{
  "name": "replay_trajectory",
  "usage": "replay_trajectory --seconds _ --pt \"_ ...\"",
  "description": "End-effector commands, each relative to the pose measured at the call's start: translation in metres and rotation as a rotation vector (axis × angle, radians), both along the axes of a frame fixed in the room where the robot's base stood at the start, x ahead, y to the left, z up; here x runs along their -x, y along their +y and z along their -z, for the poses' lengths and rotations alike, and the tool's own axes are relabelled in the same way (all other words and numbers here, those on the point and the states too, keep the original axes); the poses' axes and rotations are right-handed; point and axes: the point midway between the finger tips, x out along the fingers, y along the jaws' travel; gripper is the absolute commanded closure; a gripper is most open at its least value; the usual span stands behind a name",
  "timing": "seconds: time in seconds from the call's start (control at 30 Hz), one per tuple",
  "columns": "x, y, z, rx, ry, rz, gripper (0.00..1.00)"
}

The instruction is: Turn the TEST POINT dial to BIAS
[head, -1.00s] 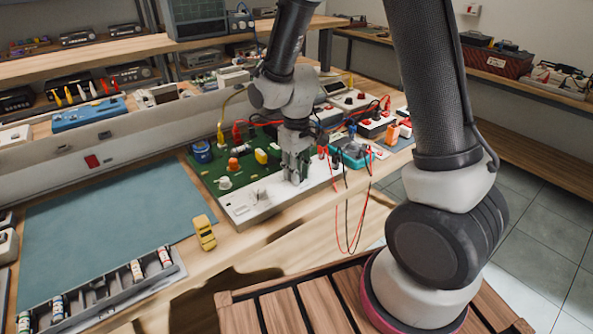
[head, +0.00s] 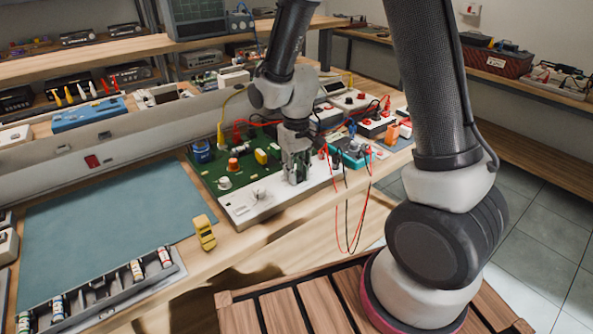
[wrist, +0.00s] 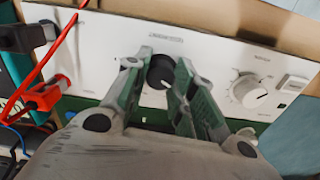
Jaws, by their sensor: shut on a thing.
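My gripper (head: 297,178) points down at the white front panel (head: 253,206) of a green circuit board (head: 207,172). In the wrist view my gripper (wrist: 163,84) has its two fingers on either side of a black dial (wrist: 161,71), shut on it. The dial has a pale pointer mark, partly hidden by a finger. Its label above is too blurred to read surely, so I cannot read its setting. A white dial (wrist: 248,92) with its own scale sits to the right on the panel; it also shows in the head view (head: 260,195).
Red and black leads (head: 350,230) hang over the bench edge right of my gripper. A red plug (wrist: 48,95) sits left of the dial in the wrist view. A yellow object (head: 204,232) and a blue-green mat (head: 110,235) lie left of the board.

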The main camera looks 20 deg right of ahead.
Motion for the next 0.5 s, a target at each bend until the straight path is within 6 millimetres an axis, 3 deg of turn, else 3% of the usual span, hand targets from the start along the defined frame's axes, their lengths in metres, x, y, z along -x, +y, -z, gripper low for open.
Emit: replay_trajectory --seconds 0.03,0.13,0.5 --pt "-0.001 0.0002 -0.0006 -0.001 -0.003 -0.001 0.71" --pt "-0.0009 0.0002 -0.0005 0.0 -0.002 -0.001 0.53" --pt "-0.0007 0.0002 -0.0036 0.0 -0.002 -0.001 0.51"
